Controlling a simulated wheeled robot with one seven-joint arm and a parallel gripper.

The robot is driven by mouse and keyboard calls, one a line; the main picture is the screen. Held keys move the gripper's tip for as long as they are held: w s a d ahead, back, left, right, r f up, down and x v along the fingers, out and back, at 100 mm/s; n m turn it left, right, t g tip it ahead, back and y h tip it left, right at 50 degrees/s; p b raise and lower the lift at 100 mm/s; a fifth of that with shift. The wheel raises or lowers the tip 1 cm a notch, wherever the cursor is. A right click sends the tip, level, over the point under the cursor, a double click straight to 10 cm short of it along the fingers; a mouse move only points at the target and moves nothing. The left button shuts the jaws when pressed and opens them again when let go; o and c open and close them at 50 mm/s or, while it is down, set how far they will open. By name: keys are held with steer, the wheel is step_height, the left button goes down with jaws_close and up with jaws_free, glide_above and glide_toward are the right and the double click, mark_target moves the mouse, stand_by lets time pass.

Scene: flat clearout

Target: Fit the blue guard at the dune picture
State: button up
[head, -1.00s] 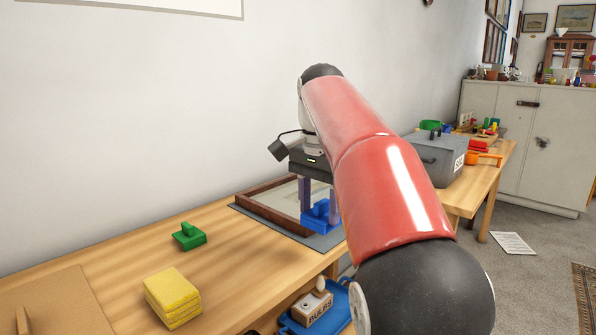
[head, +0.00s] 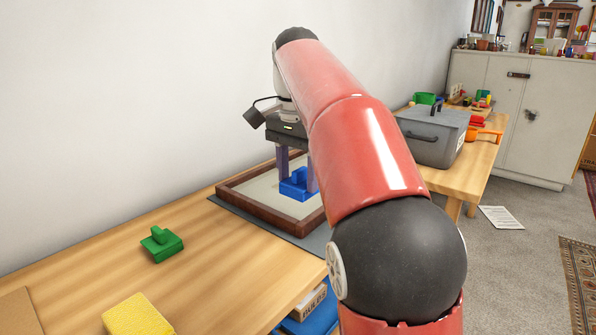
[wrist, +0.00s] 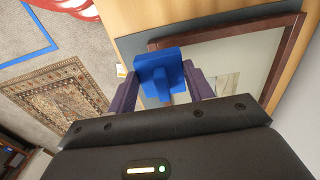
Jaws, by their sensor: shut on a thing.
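The blue guard (head: 294,186) is held between the two fingers of my gripper (head: 298,178), which is shut on it. It also shows in the wrist view (wrist: 160,68), between the purple fingers (wrist: 158,88). The dune picture in its dark wooden frame (head: 262,221) lies on a grey mat (head: 240,223) on the table. In the head view the guard appears over the picture's pale inside area; I cannot tell whether it touches. In the wrist view it overlaps the frame's edge near one corner (wrist: 152,45). My arm hides the frame's right side.
A green guard-like block (head: 162,245) and a yellow sponge stack (head: 138,316) sit on the wooden table (head: 215,275). A grey toolbox (head: 432,135) stands on the farther table. A blue tray (head: 312,318) is below the near table's edge. A wall runs behind.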

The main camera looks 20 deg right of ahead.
steer(key=b, duration=0.3)
glide_above(298, 221)
steer(key=shift+w+f, duration=0.1)
steer(key=shift+f, duration=2.4)
steer(key=shift+p, duration=0.75)
steer(key=shift+f+b, duration=0.8)
steer(key=shift+f, duration=0.55)
steer(key=shift+f+p, duration=0.1)
steer(key=shift+p, duration=0.5)
stand_by(0.4)
steer(key=o, duration=1)
steer(key=shift+o, duration=0.2)
step_height(298, 221, up, 7)
steer(key=shift+d+r+p, duration=0.1)
steer(key=shift+r+p, duration=0.05)
steer(key=shift+p, duration=0.9)
steer(key=shift+r, duration=0.45)
